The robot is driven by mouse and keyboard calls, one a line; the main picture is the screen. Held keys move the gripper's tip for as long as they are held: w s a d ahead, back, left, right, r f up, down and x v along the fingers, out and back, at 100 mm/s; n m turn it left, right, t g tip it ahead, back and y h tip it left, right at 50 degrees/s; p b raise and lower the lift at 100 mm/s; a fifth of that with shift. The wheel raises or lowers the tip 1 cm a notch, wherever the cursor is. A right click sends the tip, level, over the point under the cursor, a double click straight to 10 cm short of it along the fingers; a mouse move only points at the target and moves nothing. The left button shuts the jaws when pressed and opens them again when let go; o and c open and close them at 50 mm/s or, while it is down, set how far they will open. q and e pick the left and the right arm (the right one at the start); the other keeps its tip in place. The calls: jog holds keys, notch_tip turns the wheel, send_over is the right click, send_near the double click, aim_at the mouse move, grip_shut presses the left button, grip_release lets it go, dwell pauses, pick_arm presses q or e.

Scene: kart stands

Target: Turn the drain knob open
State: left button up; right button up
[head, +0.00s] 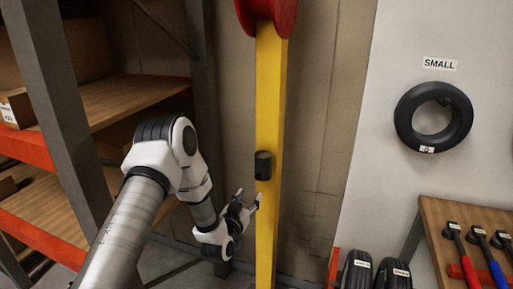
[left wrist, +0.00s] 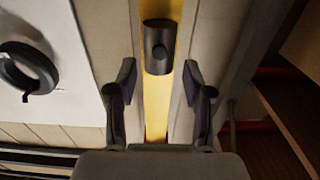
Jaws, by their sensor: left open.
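The drain knob appears to be the dark cylinder (head: 263,165) on the front of the yellow post (head: 268,100). In the left wrist view the dark knob (left wrist: 158,47) sits beyond my fingertips, in line with the gap between them. My left gripper (head: 247,198) is open and empty, just below and left of the knob in the head view. Its two fingers also show in the left wrist view (left wrist: 158,82), spread either side of the yellow post (left wrist: 155,115). I see no contact with the knob. My right gripper is not in view.
A metal rack (head: 60,125) with wooden shelves stands at the left, close to my arm. A white board with a black tyre (head: 433,117) under a "SMALL" label is at the right. A wooden bench (head: 470,212) with several coloured-handled tools is at the lower right, beside small tyres (head: 393,273).

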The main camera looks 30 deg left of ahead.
aim_at(258, 177)
pick_arm(q)
jog(key=x, duration=0.2)
jog(key=r+p+x, duration=0.1)
jog(key=x, duration=0.2)
jog(key=r+p+x, duration=0.1)
jog(key=x, duration=0.2)
jog(key=shift+w+a, duration=0.1)
grip_shut()
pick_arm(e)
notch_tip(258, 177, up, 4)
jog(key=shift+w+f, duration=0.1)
